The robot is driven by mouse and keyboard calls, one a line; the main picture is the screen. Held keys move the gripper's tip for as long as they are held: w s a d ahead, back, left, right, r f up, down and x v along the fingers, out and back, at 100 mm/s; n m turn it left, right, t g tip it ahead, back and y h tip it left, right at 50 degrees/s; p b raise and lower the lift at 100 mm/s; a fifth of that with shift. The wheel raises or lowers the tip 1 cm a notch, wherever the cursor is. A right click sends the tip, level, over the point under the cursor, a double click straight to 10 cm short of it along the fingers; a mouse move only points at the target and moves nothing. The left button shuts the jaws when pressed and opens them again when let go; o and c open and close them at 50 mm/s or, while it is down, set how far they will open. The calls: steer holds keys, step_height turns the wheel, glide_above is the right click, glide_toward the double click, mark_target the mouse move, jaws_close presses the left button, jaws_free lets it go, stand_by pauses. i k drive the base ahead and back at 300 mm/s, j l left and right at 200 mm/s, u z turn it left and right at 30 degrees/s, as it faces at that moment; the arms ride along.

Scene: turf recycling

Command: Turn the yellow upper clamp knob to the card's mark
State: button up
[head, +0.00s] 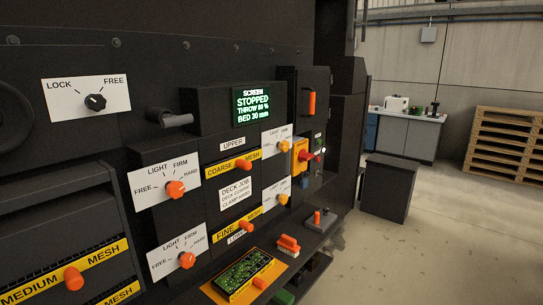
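The yellow upper clamp knob (284,146) sits on a small white dial plate (276,140) right of the UPPER label. The plate has FREE, LIGHT, FIRM and HARD positions, its print small. I cannot tell where the knob points. A white card (236,193) between the two mesh decks appears to read DECK JOB, DECK COARSE, CLAMP HARD. A second yellow knob (282,198) sits on a similar plate below. My gripper is not in view.
Orange knobs (175,189) and (187,260) sit on larger dial plates to the left. The screen (258,104) reads STOPPED. A red switch (307,156) on a yellow box is right of the upper knob. A ledge with a green board (240,275) juts out below. Open floor lies right.

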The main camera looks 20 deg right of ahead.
mark_target(284, 147)
steer(key=i+l+u, duration=0.15)
steer(key=i+l, duration=0.2)
steer(key=i+l+u, duration=0.15)
steer(key=i+l, duration=0.2)
steer(key=l, duration=0.2)
steer(key=i+l+u, duration=0.1)
steer(key=i+l, duration=0.25)
steer(key=l, duration=0.15)
